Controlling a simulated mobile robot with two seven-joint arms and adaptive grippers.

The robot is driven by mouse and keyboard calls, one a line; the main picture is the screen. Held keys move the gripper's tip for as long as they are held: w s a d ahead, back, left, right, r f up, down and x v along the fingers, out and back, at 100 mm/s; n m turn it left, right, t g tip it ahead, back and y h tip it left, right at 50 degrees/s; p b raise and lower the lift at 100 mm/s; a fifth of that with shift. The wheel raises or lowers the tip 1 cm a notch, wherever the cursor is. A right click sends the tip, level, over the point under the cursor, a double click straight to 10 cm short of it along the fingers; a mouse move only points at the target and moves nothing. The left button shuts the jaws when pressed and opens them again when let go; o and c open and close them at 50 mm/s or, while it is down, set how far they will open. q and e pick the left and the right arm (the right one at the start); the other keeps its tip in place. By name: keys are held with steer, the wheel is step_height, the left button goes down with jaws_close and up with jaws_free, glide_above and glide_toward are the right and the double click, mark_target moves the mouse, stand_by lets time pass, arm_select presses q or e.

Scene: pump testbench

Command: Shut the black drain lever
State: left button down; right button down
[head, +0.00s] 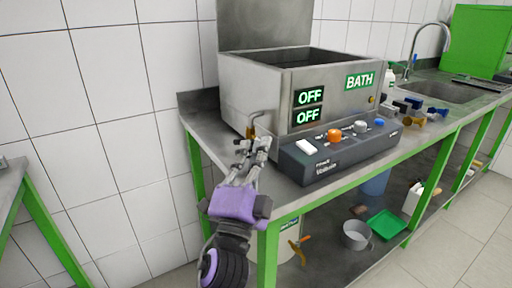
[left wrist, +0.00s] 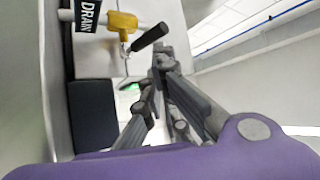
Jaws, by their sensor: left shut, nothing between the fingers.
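The black drain lever (left wrist: 150,37) shows in the left wrist view, slanting up to the right from a yellow valve body (left wrist: 122,22). A black label reading DRAIN (left wrist: 88,15) is beside the valve. In the head view the brass-coloured drain valve (head: 252,124) is at the bath's lower front left corner; the black lever cannot be made out there. My left gripper (head: 258,148) is shut and empty, just in front of the valve. In the left wrist view its fingertips (left wrist: 160,60) are close to the lever's free end; I cannot tell whether they touch. My right gripper is not in view.
The steel bath (head: 255,100) shows OFF on two displays. A dark control box (head: 325,165) with knobs stands right of my left gripper. The green-legged bench (head: 222,168) has its front left corner close to my wrist. Open floor lies left of the bench.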

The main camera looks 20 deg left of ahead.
arm_select(q)
steer(key=v, duration=1.1)
steer(key=shift+s, duration=0.2)
